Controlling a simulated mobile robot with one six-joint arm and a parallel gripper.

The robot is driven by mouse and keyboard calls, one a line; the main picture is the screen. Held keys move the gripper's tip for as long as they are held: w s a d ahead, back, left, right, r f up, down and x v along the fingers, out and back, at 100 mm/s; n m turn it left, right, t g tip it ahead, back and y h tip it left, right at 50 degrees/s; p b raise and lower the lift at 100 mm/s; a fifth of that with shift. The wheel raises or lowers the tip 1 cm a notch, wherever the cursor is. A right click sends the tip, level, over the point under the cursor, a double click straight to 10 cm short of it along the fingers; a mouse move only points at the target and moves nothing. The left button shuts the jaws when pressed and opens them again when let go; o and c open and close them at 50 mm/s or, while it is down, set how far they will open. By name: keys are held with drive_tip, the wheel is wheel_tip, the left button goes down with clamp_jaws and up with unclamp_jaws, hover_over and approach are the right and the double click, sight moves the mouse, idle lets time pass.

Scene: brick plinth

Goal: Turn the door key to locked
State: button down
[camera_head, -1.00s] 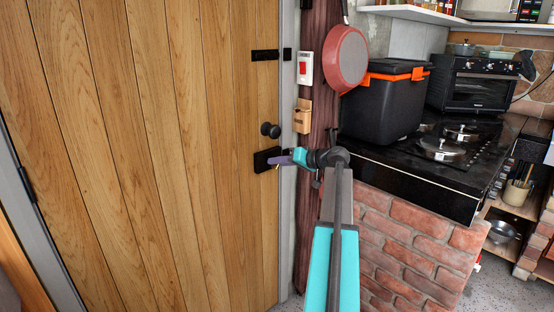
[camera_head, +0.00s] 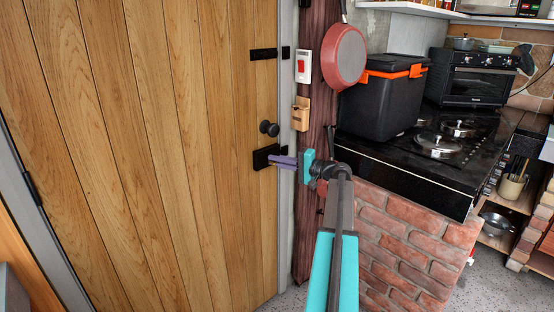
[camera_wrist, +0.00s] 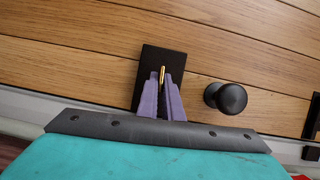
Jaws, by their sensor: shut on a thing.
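The wooden door (camera_head: 150,150) is closed in its frame. A black lock plate (camera_head: 262,156) sits on it below a round black knob (camera_head: 269,129). In the wrist view the lock plate (camera_wrist: 150,66) and the knob (camera_wrist: 231,97) show side by side. A thin brass key (camera_wrist: 162,75) stands at the plate, its lower part hidden between the fingers. My gripper (camera_wrist: 163,84), with purple fingers, is shut on the key. In the head view my gripper (camera_head: 272,161) reaches the plate from the right. The key is hidden there.
A black bolt (camera_head: 264,55) is higher on the door. A red-and-white switch (camera_head: 303,66) and a small wooden holder (camera_head: 301,114) are on the wall at right. A pink pan (camera_head: 344,57) hangs beside a black box (camera_head: 383,98) on the brick plinth (camera_head: 410,235).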

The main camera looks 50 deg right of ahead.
drive_tip(key=shift+m, duration=0.5)
drive_tip(key=c, duration=2)
unclamp_jaws()
drive_tip(key=shift+s, duration=0.1)
drive_tip(key=v, duration=1.3)
drive_tip(key=shift+s+d+f, duration=0.15)
drive_tip(key=shift+s, duration=0.15)
